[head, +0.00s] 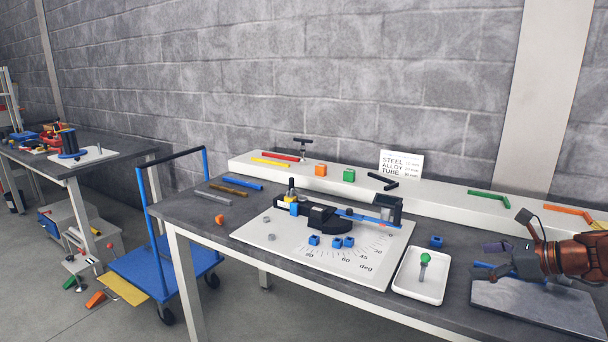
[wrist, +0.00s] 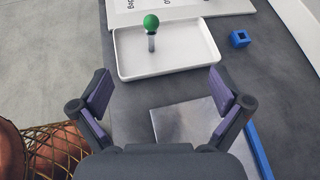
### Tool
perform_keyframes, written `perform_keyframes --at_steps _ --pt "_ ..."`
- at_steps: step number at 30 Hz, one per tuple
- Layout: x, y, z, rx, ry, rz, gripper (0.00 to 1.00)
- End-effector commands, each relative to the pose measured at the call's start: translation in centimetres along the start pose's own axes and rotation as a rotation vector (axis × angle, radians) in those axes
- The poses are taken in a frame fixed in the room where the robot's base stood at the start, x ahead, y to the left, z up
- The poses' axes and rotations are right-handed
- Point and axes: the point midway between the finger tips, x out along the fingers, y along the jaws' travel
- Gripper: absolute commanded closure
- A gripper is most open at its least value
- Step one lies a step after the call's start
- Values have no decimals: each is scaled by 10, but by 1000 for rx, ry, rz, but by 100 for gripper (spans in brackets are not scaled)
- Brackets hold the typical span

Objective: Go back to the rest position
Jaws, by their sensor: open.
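My gripper (head: 502,258) is at the right end of the workbench, above a grey metal plate (head: 540,303). In the wrist view my gripper (wrist: 163,92) has its two purple-padded fingers spread wide, with nothing between them. The plate (wrist: 192,135) lies below the fingers. A white tray (head: 419,287) holding a green-knobbed pin (head: 424,265) stands just left of the gripper; beyond the fingertips the tray (wrist: 128,62) and pin (wrist: 152,30) also show in the wrist view. Part of the plate is hidden by my arm.
A bending fixture (head: 320,215) on a white degree board (head: 262,232) occupies the bench middle. A blue block (head: 436,242) lies near the tray. A raised white shelf (head: 450,206) with coloured strips and a sign (head: 401,164) runs behind. A blue trolley (head: 165,265) stands left.

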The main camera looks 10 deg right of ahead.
Motion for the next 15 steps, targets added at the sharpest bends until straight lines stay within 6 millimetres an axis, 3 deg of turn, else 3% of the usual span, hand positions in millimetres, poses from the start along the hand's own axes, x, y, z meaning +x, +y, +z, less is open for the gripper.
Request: perform_keyframes --at_steps 8,11,15 --pt "46 73 20 -210 89 170 0" --pt "65 115 24 -332 133 269 0" --pt "84 186 26 -552 198 437 0"
